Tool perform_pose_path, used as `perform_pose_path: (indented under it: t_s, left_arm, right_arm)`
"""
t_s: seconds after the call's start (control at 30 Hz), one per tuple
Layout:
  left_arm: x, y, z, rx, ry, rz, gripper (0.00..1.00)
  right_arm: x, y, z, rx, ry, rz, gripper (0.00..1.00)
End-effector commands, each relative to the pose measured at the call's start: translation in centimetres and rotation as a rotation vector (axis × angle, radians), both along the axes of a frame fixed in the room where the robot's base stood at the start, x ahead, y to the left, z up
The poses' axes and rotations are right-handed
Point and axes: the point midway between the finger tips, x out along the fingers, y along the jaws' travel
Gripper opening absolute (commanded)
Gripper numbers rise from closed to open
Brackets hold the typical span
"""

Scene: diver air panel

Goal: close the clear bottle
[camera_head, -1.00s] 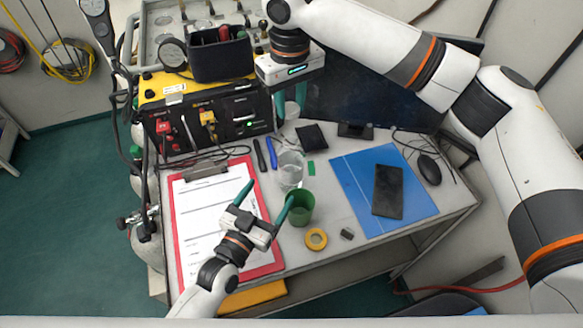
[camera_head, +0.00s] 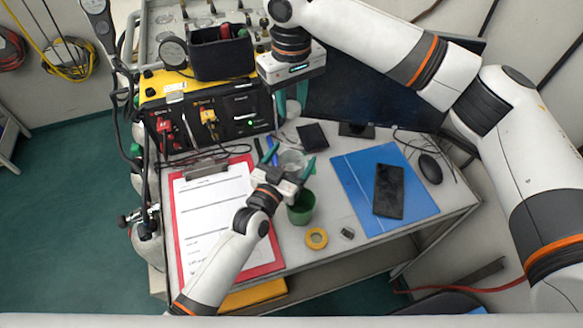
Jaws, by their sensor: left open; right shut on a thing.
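The clear bottle (camera_head: 292,158) stands on the table, left of the blue folder and behind the green cup. My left gripper (camera_head: 290,160) is open, with one finger on each side of the bottle; its body hides the bottle's lower part. I cannot tell whether the fingers touch it. My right gripper (camera_head: 290,104) points down behind the bottle, in front of the black monitor. It is shut on a small pale thing (camera_head: 292,109), mostly hidden between its fingers; I cannot tell whether this is the bottle's cap.
The green cup (camera_head: 301,209) stands close to my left gripper. A yellow tape roll (camera_head: 316,238), red clipboard (camera_head: 270,268), blue folder (camera_head: 350,166) with a black phone (camera_head: 388,190), and dark square pad (camera_head: 313,136) lie around. The air panel (camera_head: 235,120) stands back left.

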Motion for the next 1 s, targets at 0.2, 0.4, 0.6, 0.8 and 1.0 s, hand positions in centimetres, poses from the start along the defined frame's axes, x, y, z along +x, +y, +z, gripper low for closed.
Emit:
perform_pose_path:
  t_s: [0.2,0.4,0.6,0.8,1.0]
  left_arm:
    - [0.1,-0.1,0.0,0.000,0.000,0.000,0.83]
    - [0.1,-0.1,0.0,0.000,0.000,0.000,0.63]
    - [0.1,-0.1,0.0,0.000,0.000,0.000,0.31]
    - [0.1,0.0,0.0,0.000,0.000,0.000,0.16]
    - [0.1,0.0,0.0,0.000,0.000,0.000,0.16]
  right_arm:
    - [0.0,0.0,0.0,0.000,0.000,0.000,0.11]
    - [0.0,0.0,0.0,0.000,0.000,0.000,0.11]
    - [0.0,0.0,0.0,0.000,0.000,0.000,0.11]
    - [0.0,0.0,-0.5,0.000,0.002,0.000,0.11]
    - [-0.1,0.0,-3.4,-0.001,0.003,0.000,0.11]
